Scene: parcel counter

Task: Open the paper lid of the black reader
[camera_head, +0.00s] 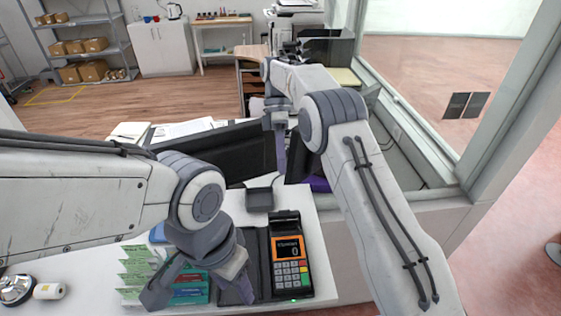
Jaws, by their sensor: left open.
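The black reader (290,262) stands on the white counter at the front, with an orange-framed screen showing 0 and a keypad. Its paper lid (285,218) is the dark part at its far end; it looks shut, though its edges are hard to make out. My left gripper (198,293) is open, left of the reader, above a dark flat folder and some coloured cards. Its fingers are spread wide and hold nothing I can see. My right gripper (281,160) is farther back, beyond the reader, pointing down; its fingers overlap, so its opening is unclear.
Green and red cards (190,288) lie under my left gripper. A dark folder (257,250) lies beside the reader. A small dark box (260,198) sits behind it. A call bell (16,289) and a white roll (49,291) are at the left. A glass partition bounds the right.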

